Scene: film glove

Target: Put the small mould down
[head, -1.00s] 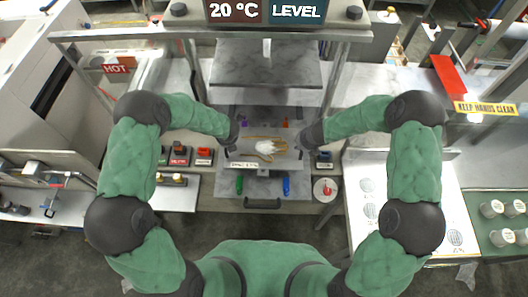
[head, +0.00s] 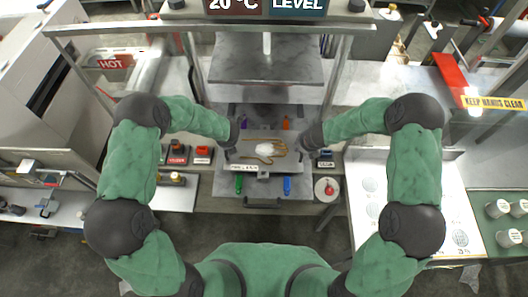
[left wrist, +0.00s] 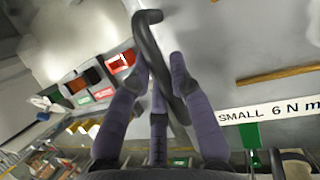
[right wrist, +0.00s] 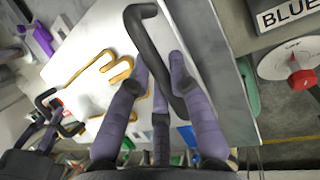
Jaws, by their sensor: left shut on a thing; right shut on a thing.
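The small mould (head: 277,137) is a pale grey plate with a gold hand-shaped outline and a bright white patch in its middle. Its front label (left wrist: 275,110) starts with "SMALL" in the left wrist view. My left gripper (left wrist: 158,85) is shut on the dark bent handle at the mould's left side. My right gripper (right wrist: 160,85) is shut on the matching handle at its right side. The plate looks about level in the press, between coloured corner posts: purple (head: 244,122), orange (head: 286,123), green (head: 239,185) and blue (head: 287,186). Any gap beneath it cannot be told.
A grey upper press plate (head: 265,60) hangs behind and above the mould. Red and dark labelled blocks (head: 202,155) stand to the left.

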